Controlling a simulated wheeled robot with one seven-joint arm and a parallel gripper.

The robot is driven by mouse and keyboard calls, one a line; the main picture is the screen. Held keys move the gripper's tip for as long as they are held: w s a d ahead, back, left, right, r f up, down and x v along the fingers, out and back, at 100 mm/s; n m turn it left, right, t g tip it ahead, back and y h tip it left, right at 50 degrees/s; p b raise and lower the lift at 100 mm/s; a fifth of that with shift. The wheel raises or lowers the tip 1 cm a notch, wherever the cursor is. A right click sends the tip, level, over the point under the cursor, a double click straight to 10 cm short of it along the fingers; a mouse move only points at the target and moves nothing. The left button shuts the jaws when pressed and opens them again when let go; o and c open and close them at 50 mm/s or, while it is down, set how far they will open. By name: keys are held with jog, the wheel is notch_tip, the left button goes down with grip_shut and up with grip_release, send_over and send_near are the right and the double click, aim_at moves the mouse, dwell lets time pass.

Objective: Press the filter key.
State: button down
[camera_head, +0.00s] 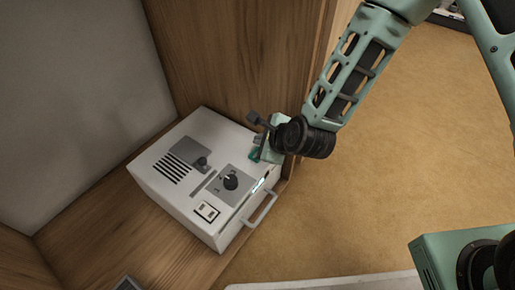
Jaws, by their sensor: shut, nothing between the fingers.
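A white box-shaped machine (160,193) stands in a wooden recess. Its top has a dark round knob (231,181) on a grey plate, a vent grille, a grey raised cover (190,153) and a small switch panel (207,211). A small lit strip (260,185) shows at its right-hand edge. I cannot tell which part is the filter key; no label is legible. My gripper (255,156) is shut and empty, at the machine's upper right corner. My wrist partly hides that corner, and I cannot tell whether the fingertips touch it.
A curved grey handle (262,209) sticks out from the machine's right-hand side. Wooden panels (240,55) close in behind the machine, and a grey wall (85,95) is to the left. Tan floor (400,150) lies open to the right.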

notch_tip(320, 180, up, 2)
jog(key=shift+r+p, duration=0.25)
jog(key=shift+p, duration=0.55)
